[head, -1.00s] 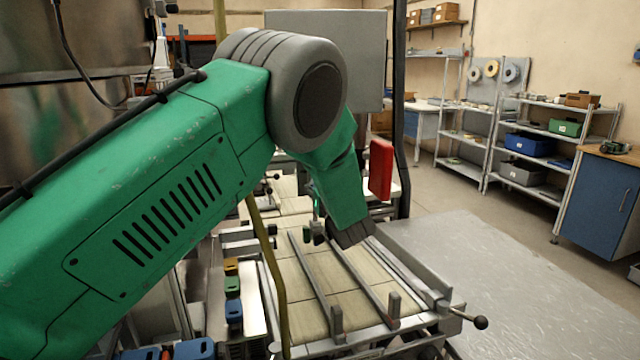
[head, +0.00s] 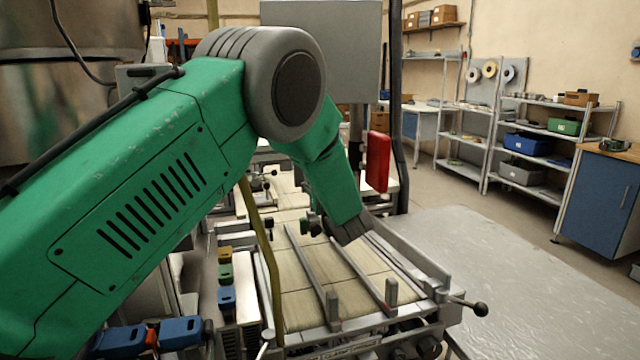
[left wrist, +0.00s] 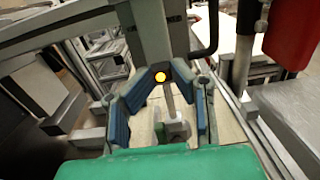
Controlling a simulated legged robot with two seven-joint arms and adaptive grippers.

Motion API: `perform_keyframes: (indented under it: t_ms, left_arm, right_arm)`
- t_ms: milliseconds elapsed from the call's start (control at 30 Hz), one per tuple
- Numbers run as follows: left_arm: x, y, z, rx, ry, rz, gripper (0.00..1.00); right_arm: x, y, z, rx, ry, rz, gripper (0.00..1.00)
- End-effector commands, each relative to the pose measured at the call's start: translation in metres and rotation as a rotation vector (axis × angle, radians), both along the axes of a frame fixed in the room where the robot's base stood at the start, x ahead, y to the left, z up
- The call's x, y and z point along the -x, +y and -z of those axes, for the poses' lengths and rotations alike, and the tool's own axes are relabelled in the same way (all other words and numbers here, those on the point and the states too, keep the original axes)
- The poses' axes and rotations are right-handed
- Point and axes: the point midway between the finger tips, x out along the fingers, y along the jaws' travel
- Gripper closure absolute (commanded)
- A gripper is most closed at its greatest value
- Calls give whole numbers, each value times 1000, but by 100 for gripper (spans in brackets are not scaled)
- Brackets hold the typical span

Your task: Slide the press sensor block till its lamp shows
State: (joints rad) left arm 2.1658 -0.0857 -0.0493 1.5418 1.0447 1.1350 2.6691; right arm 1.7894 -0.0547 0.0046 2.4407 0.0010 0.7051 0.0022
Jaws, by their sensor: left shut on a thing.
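In the head view my left gripper (head: 318,226) is over the near end of the press, mostly hidden by my green arm, and the lamp cannot be seen there. My right gripper is not in view.
Below lies a pale slatted belt (head: 305,290) with metal rails (head: 365,275) and a ball-ended lever (head: 480,309). A red box (head: 378,162) hangs behind my wrist. Blue, green and yellow blocks (head: 226,275) line the left side. A bare metal table (head: 500,260) is at right.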

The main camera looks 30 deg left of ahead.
Motion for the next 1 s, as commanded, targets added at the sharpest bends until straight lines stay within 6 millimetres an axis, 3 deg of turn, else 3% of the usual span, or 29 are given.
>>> perform_keyframes:
  t_ms: [33, 67, 667, 1000]
  left_arm:
    - [-1, 5, -3, -2, -6, -4, 70]
    - [-1, 5, -3, -2, -6, -4, 60]
    - [7, -15, -6, -9, -4, 1, 60]
    - [51, -58, -3, -2, -3, 0, 60]
  right_arm:
    - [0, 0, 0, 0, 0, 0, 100]
    - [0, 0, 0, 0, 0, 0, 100]
    - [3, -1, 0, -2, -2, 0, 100]
    - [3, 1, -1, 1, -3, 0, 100]
